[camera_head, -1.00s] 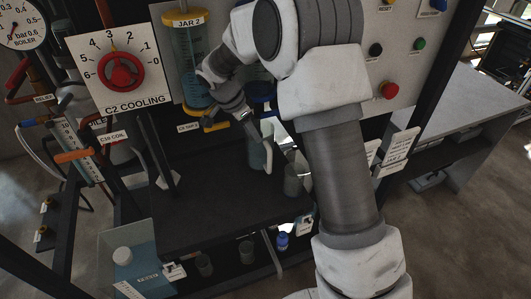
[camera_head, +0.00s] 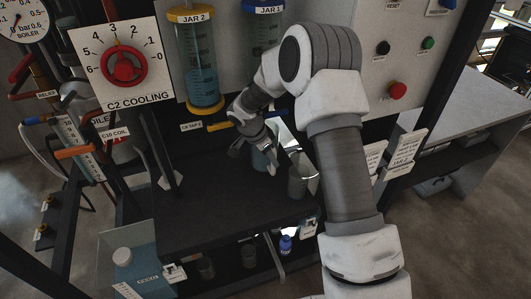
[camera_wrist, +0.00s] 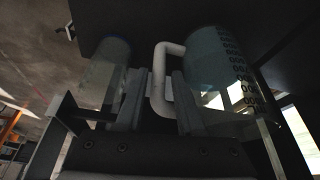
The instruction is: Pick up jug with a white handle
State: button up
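The jug (camera_wrist: 215,65) is bluish and see-through with dark scale marks, and has a white handle (camera_wrist: 161,75). In the head view the jug (camera_head: 259,160) stands on the dark shelf, partly hidden by my gripper (camera_head: 255,150). In the wrist view my gripper (camera_wrist: 160,103) is open, with its two fingers on either side of the lower part of the handle. I cannot tell whether a finger touches it.
A clear beaker (camera_head: 298,181) stands close to the right of the jug and shows beside the left finger in the wrist view (camera_wrist: 106,70). The Jar 2 column (camera_head: 198,65) and its yellow tap (camera_head: 217,126) are behind. The shelf's left part (camera_head: 195,200) is clear.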

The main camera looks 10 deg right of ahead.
aim_at(274, 174)
jog(key=x, duration=0.3)
jog(key=shift+s+d+f, duration=0.1)
jog(key=shift+d+f, duration=0.05)
jog(key=shift+f, duration=0.05)
jog(key=shift+c, duration=0.3)
grip_shut()
jog(key=shift+r, duration=0.1)
dwell(0.9)
